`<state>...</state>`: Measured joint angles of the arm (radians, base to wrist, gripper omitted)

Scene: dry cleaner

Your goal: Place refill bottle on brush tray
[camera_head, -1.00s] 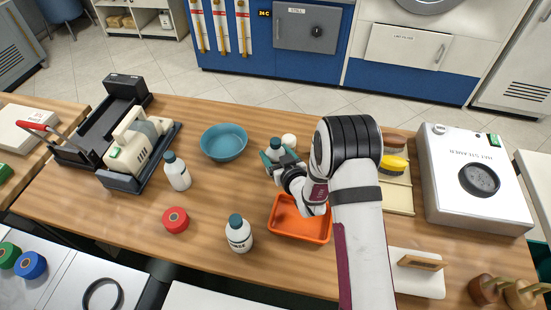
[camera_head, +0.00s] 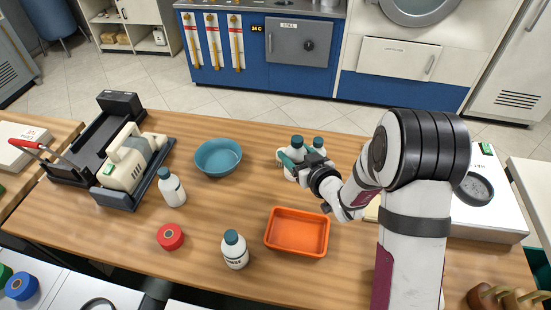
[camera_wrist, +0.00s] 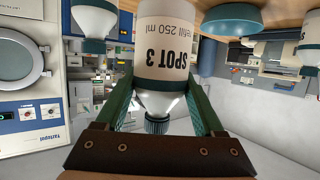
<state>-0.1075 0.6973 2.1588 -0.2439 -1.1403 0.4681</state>
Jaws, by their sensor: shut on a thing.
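In the head view my gripper (camera_head: 300,160) is shut on a white refill bottle (camera_head: 291,171) with a teal cap, held upright. In the wrist view, which is upside down, the refill bottle (camera_wrist: 165,45) reads "SPOT 3 refill 250 ml" and sits between the fingers. Its base is out of frame, so I cannot tell its height above the table. The brush tray is almost fully hidden behind my arm; only a cream sliver (camera_head: 372,210) shows right of the gripper.
A similar bottle (camera_head: 318,143) stands just right of the held one. An orange tray (camera_head: 297,252), teal bowl (camera_head: 218,172), red-topped round item (camera_head: 170,237) and two more bottles (camera_head: 235,250) (camera_head: 172,188) are on the table.

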